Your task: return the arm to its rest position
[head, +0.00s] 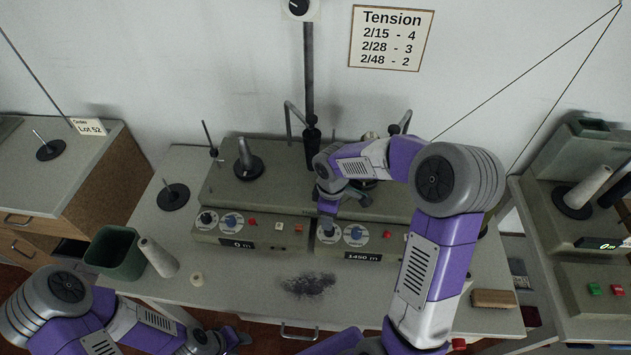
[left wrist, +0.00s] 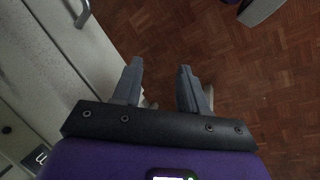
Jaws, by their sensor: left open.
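My left arm (head: 160,320) comes in low from the left, in front of the table. My left gripper (head: 232,342) is at the bottom of the head view, below the table's front edge. In the left wrist view my left gripper (left wrist: 160,82) is open, its two fingers apart with nothing between them, over the wooden floor. My right arm (head: 435,240) rises over the right part of the table and bends left. My right gripper (head: 345,203) is over the winding station, near the right control panel's dials; its jaw opening is unclear.
The table (head: 225,292) holds a green bin (head: 117,252), a cone (head: 158,257), dark fluff (head: 308,285) and a brush (head: 494,298). A drawer handle (left wrist: 82,14) is left of my left gripper.

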